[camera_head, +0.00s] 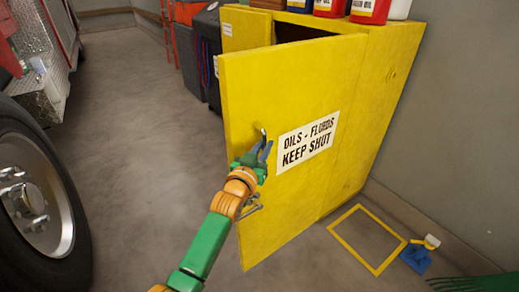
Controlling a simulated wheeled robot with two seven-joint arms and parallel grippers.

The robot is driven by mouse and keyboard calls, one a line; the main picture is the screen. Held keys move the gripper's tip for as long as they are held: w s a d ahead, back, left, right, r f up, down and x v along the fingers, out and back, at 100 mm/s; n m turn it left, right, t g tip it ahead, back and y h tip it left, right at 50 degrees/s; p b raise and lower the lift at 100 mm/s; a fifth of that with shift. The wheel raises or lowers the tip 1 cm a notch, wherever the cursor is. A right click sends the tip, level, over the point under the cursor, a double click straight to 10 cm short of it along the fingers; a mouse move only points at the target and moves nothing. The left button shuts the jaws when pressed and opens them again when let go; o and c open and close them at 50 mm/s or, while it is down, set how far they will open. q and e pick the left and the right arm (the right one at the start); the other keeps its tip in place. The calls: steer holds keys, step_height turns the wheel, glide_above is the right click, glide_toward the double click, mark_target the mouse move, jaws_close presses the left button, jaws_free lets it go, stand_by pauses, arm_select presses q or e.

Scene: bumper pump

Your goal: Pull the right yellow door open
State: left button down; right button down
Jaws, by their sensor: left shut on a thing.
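The yellow door (290,95) with the white sign "OILS - FLUIDS KEEP SHUT" (308,141) stands ajar on the yellow cabinet (392,70). A dark gap shows behind its top edge, and its free edge is on the left. My left gripper (263,150) is shut on the small metal handle (264,133), left of the sign. The fingers hide most of the handle. A grey metal piece (251,207) shows below the wrist; I cannot tell what it belongs to. My right gripper is not in view.
A truck wheel (40,205) stands at the left. Dark bins (208,50) stand behind the door. Red containers (370,9) sit on the cabinet. A yellow floor frame (350,252) and a blue item (415,258) lie at the right. The floor left of the door is clear.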

arm_select(q)
steer(key=shift+r, duration=0.35)
steer(key=c, duration=1.3)
jaws_free()
steer(key=o, duration=0.4)
steer(key=shift+d, duration=0.15)
steer(key=shift+o, duration=0.3)
steer(key=shift+d+f, duration=0.15)
steer(key=shift+d, duration=0.05)
steer(key=shift+a+f, duration=0.15)
